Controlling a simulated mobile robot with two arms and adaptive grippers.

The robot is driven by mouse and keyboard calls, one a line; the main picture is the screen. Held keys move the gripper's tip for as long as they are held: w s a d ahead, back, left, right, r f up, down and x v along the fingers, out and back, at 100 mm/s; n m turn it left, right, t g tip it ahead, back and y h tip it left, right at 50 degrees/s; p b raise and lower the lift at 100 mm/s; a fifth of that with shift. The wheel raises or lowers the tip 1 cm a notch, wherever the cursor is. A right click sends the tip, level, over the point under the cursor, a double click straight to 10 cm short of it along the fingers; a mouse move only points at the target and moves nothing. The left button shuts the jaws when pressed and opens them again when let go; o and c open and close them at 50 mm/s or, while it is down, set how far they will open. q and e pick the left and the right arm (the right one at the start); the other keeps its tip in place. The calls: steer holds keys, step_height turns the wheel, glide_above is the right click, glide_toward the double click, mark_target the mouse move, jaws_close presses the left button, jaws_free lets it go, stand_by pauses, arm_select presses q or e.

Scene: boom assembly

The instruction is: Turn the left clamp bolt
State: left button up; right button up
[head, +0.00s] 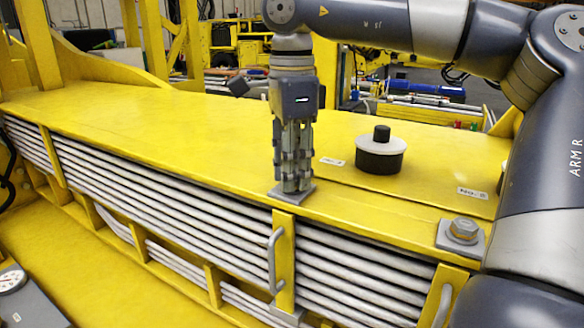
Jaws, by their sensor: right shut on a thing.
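My right gripper (293,186) points straight down at the front edge of the yellow beam. It is shut around the left clamp bolt, which the fingers hide. Only the grey square plate (308,196) under that bolt shows around the fingertips. A second clamp bolt (463,228), with a brass-coloured hex head on a grey plate, stands free farther right on the same edge. My left gripper is out of view.
A black knob on a round base (377,152) stands on the yellow beam top (180,120) right of my gripper. Metal handles (273,262) stick out from the front, beside stacked grey rods (180,205). A gauge (12,280) sits at lower left. The beam top left of the gripper is clear.

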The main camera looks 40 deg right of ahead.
steer(key=m, duration=0.4)
steer(key=m+b, duration=0.1)
steer(key=m, duration=0.3)
steer(key=shift+m, duration=0.4)
steer(key=shift+r, duration=0.1)
stand_by(0.4)
steer(key=o, duration=1.1)
steer(key=shift+c, duration=0.2)
step_height(320, 180, up, 12)
stand_by(0.3)
